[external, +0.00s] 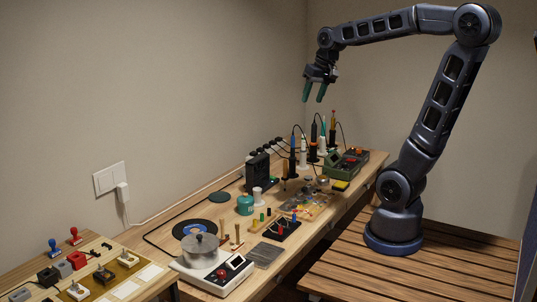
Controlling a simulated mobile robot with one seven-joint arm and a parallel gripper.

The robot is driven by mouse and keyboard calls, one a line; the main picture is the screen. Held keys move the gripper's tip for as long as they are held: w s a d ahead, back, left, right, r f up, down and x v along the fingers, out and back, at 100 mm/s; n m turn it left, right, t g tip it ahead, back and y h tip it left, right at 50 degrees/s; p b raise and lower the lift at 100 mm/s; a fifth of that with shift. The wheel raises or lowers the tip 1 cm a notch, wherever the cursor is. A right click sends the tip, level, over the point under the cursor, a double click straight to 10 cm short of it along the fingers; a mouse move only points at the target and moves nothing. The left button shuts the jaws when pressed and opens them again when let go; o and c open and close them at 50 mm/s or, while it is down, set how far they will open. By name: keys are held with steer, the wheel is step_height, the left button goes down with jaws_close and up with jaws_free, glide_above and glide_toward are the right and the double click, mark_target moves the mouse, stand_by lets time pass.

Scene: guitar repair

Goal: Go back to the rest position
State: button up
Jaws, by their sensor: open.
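My gripper (315,91) hangs in the air above the far part of the workbench (146,239), with its two green fingertips pointing down. The fingers are apart and nothing shows between them. It is well above the tools and touches nothing. My arm arches up from its base at the right and reaches left over the bench.
Several upright tools and cables stand at the bench's far end, near a green box (340,164). A pot (200,246) sits on a white device (215,276) at the front. A teal jar (245,204) stands mid-bench. The air around my gripper is free; a wall runs along the left.

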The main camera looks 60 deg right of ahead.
steer(key=s+a+f+n, duration=0.1)
steer(key=s+a+n, duration=0.1)
steer(key=s+a, duration=0.2)
steer(key=s+a+f+n+t, duration=0.1)
steer(key=s+a+f+n, duration=0.1)
steer(key=s+a, duration=0.3)
steer(key=s+n, duration=0.1)
steer(key=s, duration=0.2)
steer(key=shift+f, duration=0.25)
steer(key=shift+d, duration=0.1)
stand_by(1.4)
